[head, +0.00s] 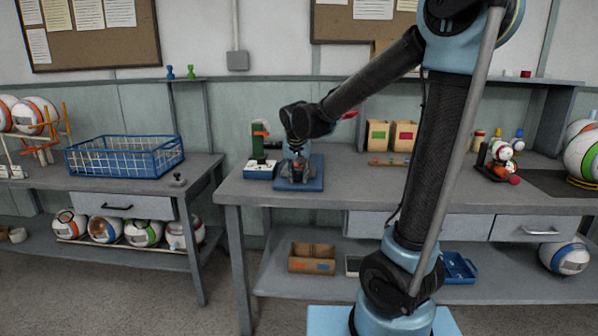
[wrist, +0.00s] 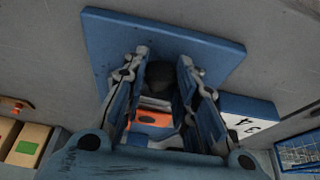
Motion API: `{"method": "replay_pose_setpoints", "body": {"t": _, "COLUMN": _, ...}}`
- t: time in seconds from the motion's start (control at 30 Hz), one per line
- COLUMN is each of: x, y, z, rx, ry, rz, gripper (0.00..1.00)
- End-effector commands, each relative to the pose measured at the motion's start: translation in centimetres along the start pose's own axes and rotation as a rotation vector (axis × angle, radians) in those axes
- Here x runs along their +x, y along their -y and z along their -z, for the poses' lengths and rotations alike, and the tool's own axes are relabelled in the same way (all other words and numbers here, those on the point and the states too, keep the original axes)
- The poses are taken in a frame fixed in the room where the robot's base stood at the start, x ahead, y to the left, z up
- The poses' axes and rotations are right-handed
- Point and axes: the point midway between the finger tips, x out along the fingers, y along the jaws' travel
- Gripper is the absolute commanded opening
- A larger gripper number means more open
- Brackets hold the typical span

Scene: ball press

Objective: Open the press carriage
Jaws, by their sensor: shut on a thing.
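The press stands on a blue base plate (head: 312,184) at the left end of the workbench. The plate also fills the upper middle of the wrist view (wrist: 205,42). My gripper (head: 297,158) points down over it. In the wrist view my gripper (wrist: 162,68) has one finger on each side of a dark block (wrist: 160,77), which I take as part of the press carriage, and is shut on it. An orange part (wrist: 152,118) and pale grey bars show between the fingers. The fingers and wrist hide most of the press, so how far the carriage stands open cannot be told.
A green device (head: 259,142) on a white base stands close left of the press. Small bins (head: 403,136) stand to its right. A blue wire basket (head: 125,157) sits on the left table, across a gap. The bench front is clear.

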Motion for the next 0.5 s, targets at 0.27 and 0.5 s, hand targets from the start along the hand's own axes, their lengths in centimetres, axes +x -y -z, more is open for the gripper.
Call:
{"method": "replay_pose_setpoints", "body": {"t": 0.27, "x": -0.7, "y": 0.0, "z": -1.8, "rx": 0.0, "ry": 0.0, "rz": 0.001, "gripper": 0.0}}
{"method": "replay_pose_setpoints", "body": {"t": 0.5, "x": -0.7, "y": 0.0, "z": -1.8, "rx": 0.0, "ry": 0.001, "rz": 0.001, "gripper": 0.0}}
